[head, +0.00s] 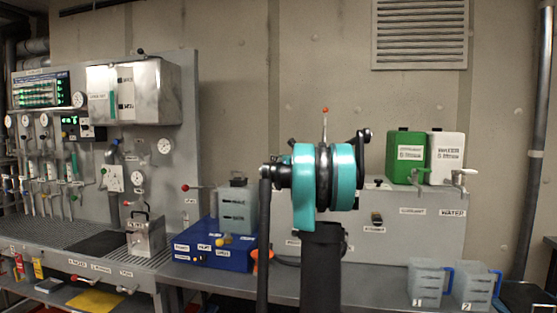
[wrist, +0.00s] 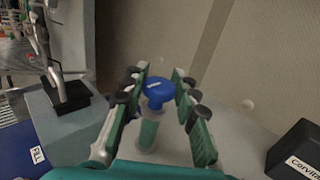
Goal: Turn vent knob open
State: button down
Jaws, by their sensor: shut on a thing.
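A round blue knob (wrist: 159,89) with a small white mark shows in the wrist view, on top of an upright greenish cylinder (wrist: 148,132). I take it as the vent knob, but the mark is too small to read. My gripper (wrist: 160,92) has one finger on each side of the knob and is shut on it. In the head view, my teal arm stands in front of this spot and hides the gripper and the knob.
In the wrist view, a black labelled box (wrist: 296,150) stands at right and a grey block with a black top (wrist: 66,106) at left. In the head view, a blue box (head: 215,254) stands left of my arm, with green (head: 406,153) and white (head: 446,152) canisters at right.

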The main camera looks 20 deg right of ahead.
jog(key=m+h, duration=0.2)
jog(key=h, duration=0.1)
jog(key=m+h, duration=0.2)
jog(key=h, duration=0.2)
jog(key=shift+a+m, duration=0.2)
jog(key=shift+m, duration=0.1)
jog(key=m+g+h, duration=0.1)
jog(key=m+h, duration=0.1)
jog(key=h, duration=0.1)
jog(key=m+g+h, duration=0.2)
jog(key=h, duration=0.1)
jog(key=shift+w+m+g+h, duration=0.1)
jog(key=shift+m+g+h, duration=0.2)
jog(key=m+g+h, duration=0.4)
jog(key=g, duration=0.1)
jog(key=shift+d+h, duration=0.1)
jog(key=shift+h, duration=0.2)
jog(key=shift+m+g+h, duration=1)
jog(key=shift+m+g, duration=1)
jog(key=shift+g, duration=0.7)
jog(key=shift+d+g, duration=0.1)
jog(key=shift+g, duration=0.2)
jog(key=c, duration=1.2)
grip_release()
